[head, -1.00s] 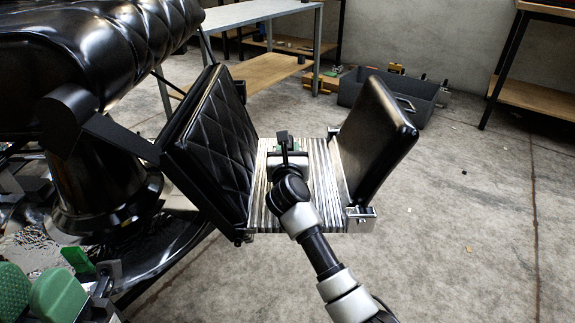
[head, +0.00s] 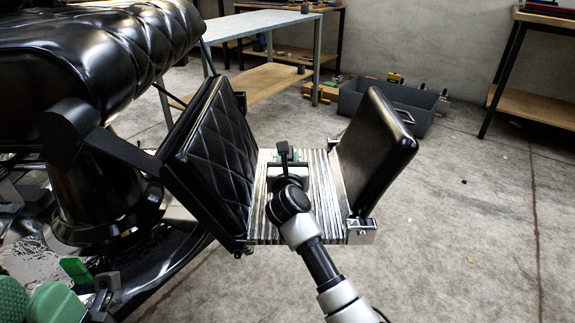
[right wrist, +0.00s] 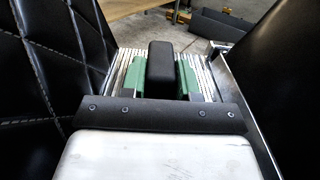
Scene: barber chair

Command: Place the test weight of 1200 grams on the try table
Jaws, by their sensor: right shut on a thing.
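My right gripper (head: 285,163) is shut on a black block (right wrist: 164,64), seen between its green fingers in the right wrist view. The block, which I take for the test weight, also shows small and dark in the head view (head: 283,148). The gripper is over the striped metal platform (head: 328,205) of the barber chair, between two black pads. I cannot tell whether the block touches the platform, because the gripper hides its underside. Nothing I see is labelled as the try table, and I cannot read any 1200-gram marking. My left gripper is not recognisable in the head view.
A quilted pad (head: 215,150) rises left of the platform and a smooth black pad (head: 375,150) rises right. A grey workbench (head: 262,22) and a grey bin (head: 405,125) stand behind. Green-topped items (head: 55,303) crowd the lower left.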

